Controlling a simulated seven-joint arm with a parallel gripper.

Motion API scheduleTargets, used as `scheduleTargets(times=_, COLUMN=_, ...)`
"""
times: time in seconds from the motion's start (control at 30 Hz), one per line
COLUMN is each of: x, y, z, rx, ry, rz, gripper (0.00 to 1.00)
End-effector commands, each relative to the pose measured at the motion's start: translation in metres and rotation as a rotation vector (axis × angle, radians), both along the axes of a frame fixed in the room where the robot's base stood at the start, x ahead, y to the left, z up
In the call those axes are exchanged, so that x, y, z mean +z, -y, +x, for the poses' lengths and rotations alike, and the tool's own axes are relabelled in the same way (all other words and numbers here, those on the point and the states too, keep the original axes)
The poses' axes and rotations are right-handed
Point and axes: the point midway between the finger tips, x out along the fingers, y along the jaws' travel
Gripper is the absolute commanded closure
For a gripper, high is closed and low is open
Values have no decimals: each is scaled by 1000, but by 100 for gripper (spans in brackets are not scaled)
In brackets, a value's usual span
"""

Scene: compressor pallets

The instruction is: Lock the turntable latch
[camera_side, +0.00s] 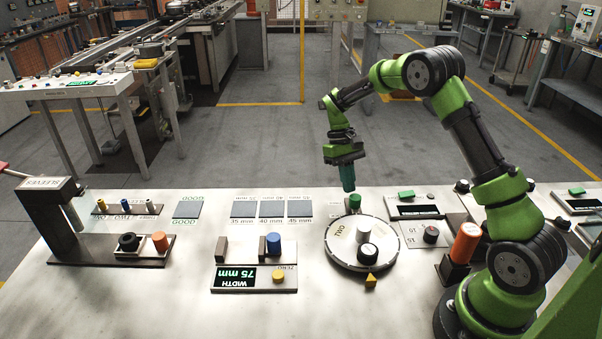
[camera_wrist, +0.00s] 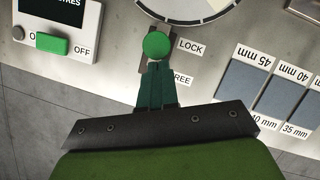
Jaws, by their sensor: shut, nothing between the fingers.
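The turntable (camera_side: 345,249) is a round white disc marked TWO, with a white-topped black part and a grey cylinder on it. Its latch is a green round knob (camera_side: 354,201) at the disc's far edge. In the wrist view the latch knob (camera_wrist: 157,45) sits on a dark slot plate, level with the LOCK label (camera_wrist: 190,46); the FREE label (camera_wrist: 183,79) is lower, partly hidden by my fingers. My gripper (camera_side: 348,190) is shut and empty, pointing down right beside the knob. In the wrist view its fingertips (camera_wrist: 157,66) meet the knob's FREE-side edge; contact is unclear.
A box with a green switch (camera_wrist: 51,43) marked OFF stands near the latch. Grey size pads (camera_side: 271,209) lie left of the turntable. A width gauge (camera_side: 255,278) stands front left, and an orange cylinder (camera_side: 466,243) stands right. A yellow pointer (camera_side: 371,282) marks the disc's near edge.

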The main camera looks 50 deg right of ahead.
Motion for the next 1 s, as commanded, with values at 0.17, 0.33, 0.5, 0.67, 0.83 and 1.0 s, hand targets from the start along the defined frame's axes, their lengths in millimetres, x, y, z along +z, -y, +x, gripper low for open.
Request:
scheduleTargets(times=0.17, x=0, y=-8, z=-12, rx=1, ry=-2, rz=1, gripper=100)
scheduleTargets(times=0.33, x=-1, y=-9, z=-14, rx=-1, ry=-5, rz=2, gripper=100)
scheduleTargets(times=0.5, x=-2, y=-9, z=-14, rx=-1, ry=-7, rz=3, gripper=100)
scheduleTargets(times=0.67, x=-2, y=-6, z=-5, rx=0, ry=-6, rz=2, gripper=100)
scheduleTargets(times=0.83, x=-1, y=1, z=18, rx=0, ry=0, rz=0, gripper=100)
scheduleTargets(times=1.0, x=28, y=8, z=38, rx=0, ry=10, rz=-3, gripper=100)
